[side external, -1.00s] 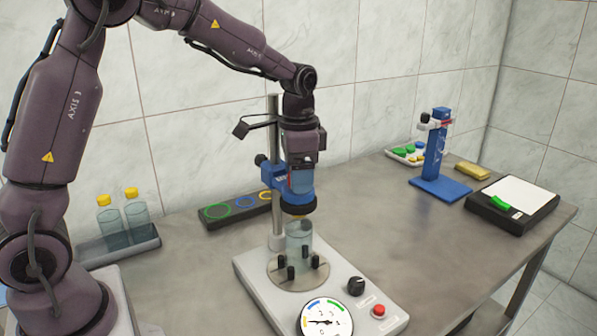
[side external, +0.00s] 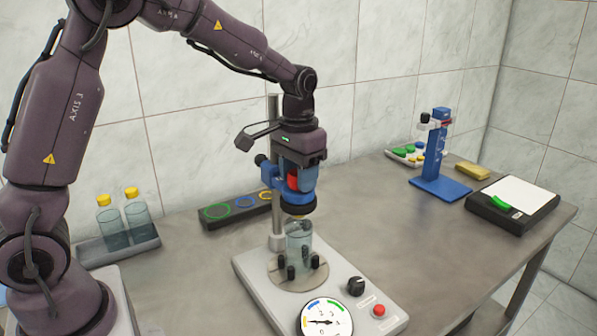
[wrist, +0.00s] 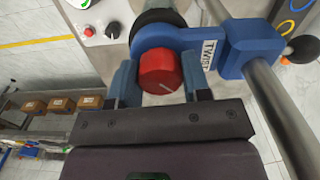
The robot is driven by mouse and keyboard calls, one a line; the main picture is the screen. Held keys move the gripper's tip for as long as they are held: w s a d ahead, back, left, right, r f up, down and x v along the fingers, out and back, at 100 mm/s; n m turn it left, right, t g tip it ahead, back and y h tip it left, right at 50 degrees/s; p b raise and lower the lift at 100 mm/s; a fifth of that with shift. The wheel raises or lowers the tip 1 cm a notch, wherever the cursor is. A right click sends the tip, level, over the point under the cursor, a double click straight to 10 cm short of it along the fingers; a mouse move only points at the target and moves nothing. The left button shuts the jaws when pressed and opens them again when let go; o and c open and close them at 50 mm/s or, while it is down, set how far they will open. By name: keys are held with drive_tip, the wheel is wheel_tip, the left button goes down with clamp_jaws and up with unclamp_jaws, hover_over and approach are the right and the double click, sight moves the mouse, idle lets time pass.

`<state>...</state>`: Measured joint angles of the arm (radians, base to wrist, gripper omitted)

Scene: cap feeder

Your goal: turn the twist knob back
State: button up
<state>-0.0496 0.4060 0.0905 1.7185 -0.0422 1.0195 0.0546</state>
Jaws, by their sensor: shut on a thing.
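The twist knob (wrist: 160,72) is a red cylinder with a pale line on its top, beside the "TWIST" label on the blue head (wrist: 205,48). In the side view the red knob (side external: 292,180) shows between my fingers, above a black ring. My gripper (wrist: 161,80) points down and is shut on the knob, one blue-grey finger on each side. In the side view my gripper (side external: 293,175) partly hides the knob and head. Below the head, a clear bottle (side external: 299,240) stands among black pegs, with a yellow cap partly visible above it.
The station base (side external: 250,266) carries a dial (side external: 325,320), a black knob (side external: 356,286) and a red button (side external: 379,311). A metal post (side external: 274,130) rises close behind my gripper. Two yellow-capped bottles (side external: 124,222) stand in a rack at left.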

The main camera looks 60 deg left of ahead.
drive_tip(key=n, duration=0.4)
drive_tip(key=o, duration=0.8)
drive_tip(key=shift+o, duration=0.2)
drive_tip(key=m, duration=0.8)
drive_tip(key=shift+c, duration=0.2)
